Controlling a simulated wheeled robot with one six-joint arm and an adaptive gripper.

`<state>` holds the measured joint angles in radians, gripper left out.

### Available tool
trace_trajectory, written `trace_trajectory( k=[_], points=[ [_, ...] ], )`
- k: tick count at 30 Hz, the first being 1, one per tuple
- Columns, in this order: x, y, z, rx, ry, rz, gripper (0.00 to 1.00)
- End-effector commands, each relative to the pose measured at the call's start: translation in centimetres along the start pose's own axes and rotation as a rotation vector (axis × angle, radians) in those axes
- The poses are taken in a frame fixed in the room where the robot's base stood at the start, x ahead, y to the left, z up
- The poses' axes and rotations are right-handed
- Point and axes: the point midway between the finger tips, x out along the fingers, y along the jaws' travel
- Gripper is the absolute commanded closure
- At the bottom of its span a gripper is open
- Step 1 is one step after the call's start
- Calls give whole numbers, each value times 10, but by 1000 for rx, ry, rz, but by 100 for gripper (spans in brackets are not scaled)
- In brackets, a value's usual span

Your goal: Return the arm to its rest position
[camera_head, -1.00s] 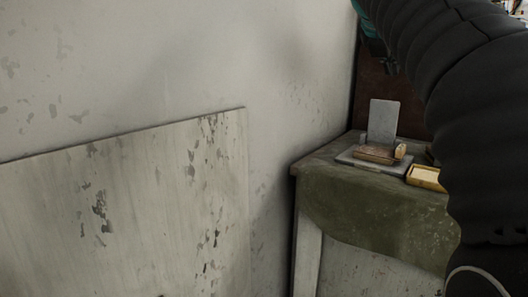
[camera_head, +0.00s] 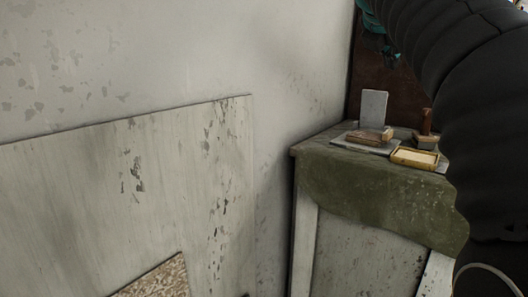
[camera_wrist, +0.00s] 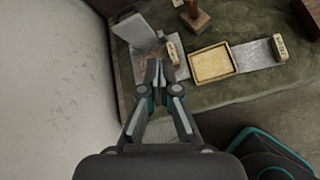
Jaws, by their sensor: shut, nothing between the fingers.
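My gripper (camera_wrist: 156,68) shows in the wrist view with its two fingers drawn together and nothing between them. Its tips appear over the near edge of a cloth-covered table (camera_wrist: 258,87); the height above it is hard to judge. In the head view my arm, in a black ribbed sleeve, fills the right side, and the fingertips cannot be made out there.
The table (camera_head: 375,195) stands against the wall. It holds an upright grey plate (camera_head: 373,107), a wooden block (camera_head: 369,137), a yellow tray (camera_head: 415,157) and a brown-handled tool (camera_wrist: 195,17). A pale panel (camera_head: 150,190) leans at left.

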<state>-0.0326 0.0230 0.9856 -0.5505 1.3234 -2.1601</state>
Motion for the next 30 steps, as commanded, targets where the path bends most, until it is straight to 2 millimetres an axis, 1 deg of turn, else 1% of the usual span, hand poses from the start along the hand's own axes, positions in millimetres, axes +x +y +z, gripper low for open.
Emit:
trace_trajectory(
  k=[4,7,11,14,15,17,20,21,23,24,26,27,29,30],
  points=[
    [14,4,-14,174,29,6,100],
    [32,7,-34,335,70,-2,100],
    [51,4,-69,586,138,-27,100],
    [62,-4,-99,786,189,-61,100],
    [65,-9,-112,866,210,-80,100],
    [69,-18,-131,988,239,-110,100],
    [73,-36,-166,1193,283,-174,100],
    [74,-44,-181,1278,300,-203,100],
    [73,-60,-204,1404,321,-254,100],
    [73,-71,-221,1489,332,-291,100],
    [71,-89,-245,1612,347,-348,100],
    [69,-102,-262,1688,353,-388,100],
    [65,-122,-286,1797,359,-447,100],
    [63,-136,-303,1865,361,-488,100]
  ],
)
